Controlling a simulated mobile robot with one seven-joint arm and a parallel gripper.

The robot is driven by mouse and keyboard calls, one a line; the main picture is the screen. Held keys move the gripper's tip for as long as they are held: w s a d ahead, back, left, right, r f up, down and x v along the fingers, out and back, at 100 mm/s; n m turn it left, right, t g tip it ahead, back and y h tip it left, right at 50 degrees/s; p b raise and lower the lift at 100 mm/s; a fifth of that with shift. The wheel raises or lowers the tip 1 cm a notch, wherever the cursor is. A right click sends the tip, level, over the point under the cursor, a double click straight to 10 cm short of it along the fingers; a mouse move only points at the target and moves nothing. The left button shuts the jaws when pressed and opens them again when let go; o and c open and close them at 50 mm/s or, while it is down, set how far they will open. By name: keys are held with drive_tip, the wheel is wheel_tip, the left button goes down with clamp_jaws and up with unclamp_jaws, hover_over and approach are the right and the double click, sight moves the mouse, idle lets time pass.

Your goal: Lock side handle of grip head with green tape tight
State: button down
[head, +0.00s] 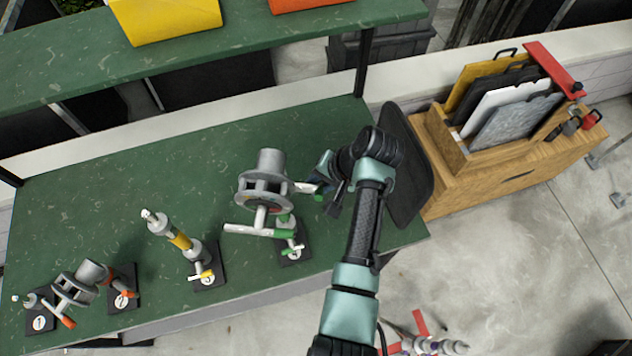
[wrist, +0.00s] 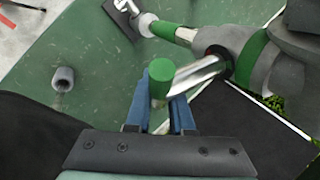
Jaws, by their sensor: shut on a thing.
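The grip head with green tape (head: 265,188) is a grey round head on a stand at the back right of the green table. A T-handle with a green band (head: 258,231) sticks out at its front. Its side handle (head: 305,187) points right toward my gripper (head: 318,188). In the wrist view the side handle (wrist: 200,76) is a silver bar with a green end cap (wrist: 161,70), running from the grip head (wrist: 258,58) at right. My gripper's blue fingers (wrist: 171,108) are shut on this handle near its green end. The fingertips are partly hidden behind it.
A yellow-marked stand (head: 178,238) and an orange-marked grip head (head: 78,284) stand to the left on the green table (head: 110,215). A green shelf (head: 190,52) overhangs the back. A wooden crate of boards (head: 500,172) stands at right.

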drive_tip(key=shift+w+a+r, duration=0.2)
drive_tip(key=shift+a+r, duration=0.15)
drive_tip(key=shift+r, duration=0.1)
drive_tip(key=c, duration=1.1)
unclamp_jaws()
drive_tip(key=o, duration=0.5)
drive_tip(key=shift+s+a, duration=0.15)
drive_tip(key=shift+c, duration=0.2)
drive_tip(key=shift+o, duration=0.4)
drive_tip(key=shift+s+f, duration=0.1)
drive_tip(key=shift+d, duration=0.25)
drive_tip(key=b+v, duration=0.1)
drive_tip(key=v, duration=1.2)
